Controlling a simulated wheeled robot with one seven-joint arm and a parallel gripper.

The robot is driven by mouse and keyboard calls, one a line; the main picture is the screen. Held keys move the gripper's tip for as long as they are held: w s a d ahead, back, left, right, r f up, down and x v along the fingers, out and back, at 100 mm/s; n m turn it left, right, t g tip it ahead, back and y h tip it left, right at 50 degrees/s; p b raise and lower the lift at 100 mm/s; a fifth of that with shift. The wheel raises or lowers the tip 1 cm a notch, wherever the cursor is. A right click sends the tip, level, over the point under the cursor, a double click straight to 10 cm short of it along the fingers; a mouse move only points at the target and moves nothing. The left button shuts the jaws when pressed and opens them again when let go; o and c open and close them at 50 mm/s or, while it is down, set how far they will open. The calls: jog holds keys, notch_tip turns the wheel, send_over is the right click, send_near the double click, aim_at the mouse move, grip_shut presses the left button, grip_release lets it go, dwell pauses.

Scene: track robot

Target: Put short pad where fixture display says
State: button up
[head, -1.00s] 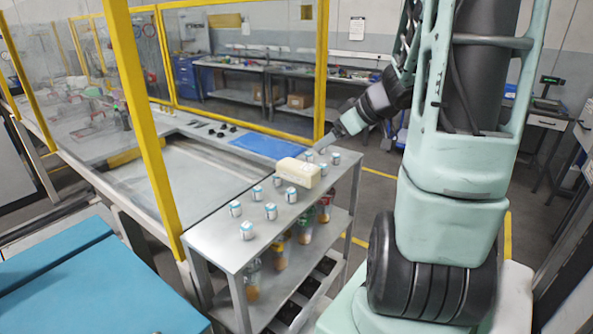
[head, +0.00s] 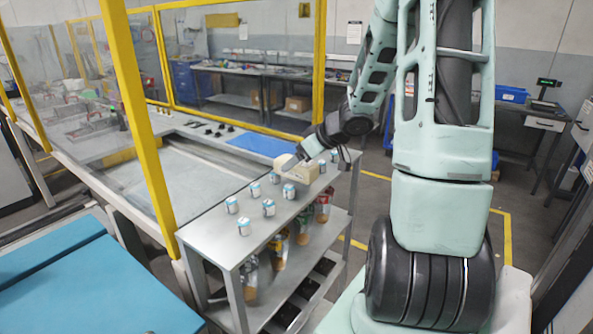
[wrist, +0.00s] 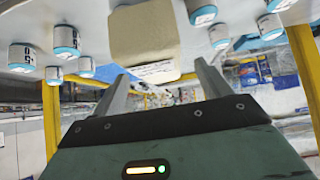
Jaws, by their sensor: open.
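A cream block with rounded edges (head: 297,172) sits on the top of a metal trolley (head: 215,240); I cannot tell if it is the short pad. It fills the upper middle of the wrist view (wrist: 143,35), with a white label on its near edge. My gripper (wrist: 162,72) is open and empty, its two fingers apart just short of the block. In the head view my gripper reaches in at the block from the back right, its fingertips partly hard to make out. Several small white cylinders with blue bands (head: 289,191) stand around the block. No fixture display is readable.
A yellow-framed glass guard (head: 140,115) rises on the left. A blue mat (head: 262,144) lies behind the trolley. A small device with a green screen (head: 549,82) stands on a bench at the back right.

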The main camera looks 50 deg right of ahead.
jog(key=b+x, duration=0.1)
jog(key=x, duration=0.2)
jog(key=shift+w+f, duration=0.25)
jog(key=shift+f, duration=0.1)
jog(key=c, duration=1.1)
jog(key=shift+r, duration=0.15)
